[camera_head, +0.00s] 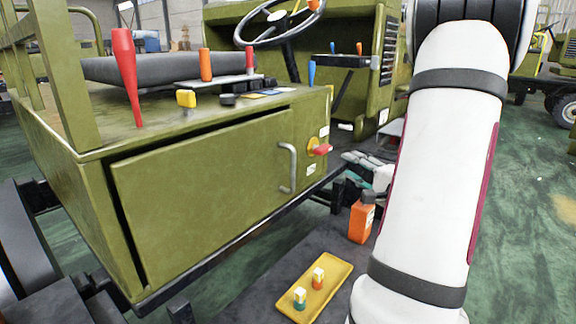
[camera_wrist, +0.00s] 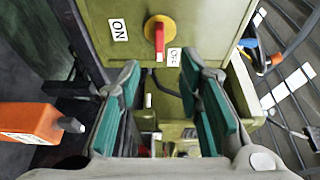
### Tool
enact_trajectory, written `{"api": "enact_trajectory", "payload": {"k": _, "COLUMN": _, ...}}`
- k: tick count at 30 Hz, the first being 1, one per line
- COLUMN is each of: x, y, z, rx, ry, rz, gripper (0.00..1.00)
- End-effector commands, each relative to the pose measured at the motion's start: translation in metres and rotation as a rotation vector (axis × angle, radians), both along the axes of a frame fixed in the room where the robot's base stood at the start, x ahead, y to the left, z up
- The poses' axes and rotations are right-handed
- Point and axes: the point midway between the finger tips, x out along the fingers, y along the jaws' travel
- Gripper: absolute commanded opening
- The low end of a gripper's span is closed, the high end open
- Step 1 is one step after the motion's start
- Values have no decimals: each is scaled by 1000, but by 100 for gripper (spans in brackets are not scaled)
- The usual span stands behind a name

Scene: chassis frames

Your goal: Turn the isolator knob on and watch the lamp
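The isolator knob (camera_head: 319,148) is a red handle on a yellow disc, on the end face of the green chassis box. In the wrist view the knob (camera_wrist: 156,36) sits between an ON label (camera_wrist: 119,30) and an OFF label (camera_wrist: 174,56). Its handle points down in that picture, with its tip beside OFF. My gripper (camera_wrist: 160,66) is open and empty, its teal-padded fingers spread below the knob in the wrist view, apart from it. In the head view, my gripper is partly hidden by my arm. I cannot pick out a lamp for certain.
A green door with a grey handle (camera_head: 287,168) is left of the knob. Coloured levers, including a red one (camera_head: 125,72), stand on top. An orange bottle (camera_head: 361,222) stands below my gripper, near a yellow tray (camera_head: 336,270) with two small bottles.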

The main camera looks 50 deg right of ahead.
Motion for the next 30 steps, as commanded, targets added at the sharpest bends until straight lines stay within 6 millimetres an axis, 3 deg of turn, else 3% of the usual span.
{"api": "enact_trajectory", "payload": {"k": 5, "x": 5, "y": -10, "z": -2, "rx": -6, "ry": -5, "rz": -22, "gripper": 33}}
{"api": "enact_trajectory", "payload": {"k": 21, "x": 100, "y": -39, "z": -2, "rx": -4, "ry": -5, "rz": -18, "gripper": 33}}
{"api": "enact_trajectory", "payload": {"k": 30, "x": 126, "y": -47, "z": -2, "rx": -3, "ry": -4, "rz": -19, "gripper": 33}}
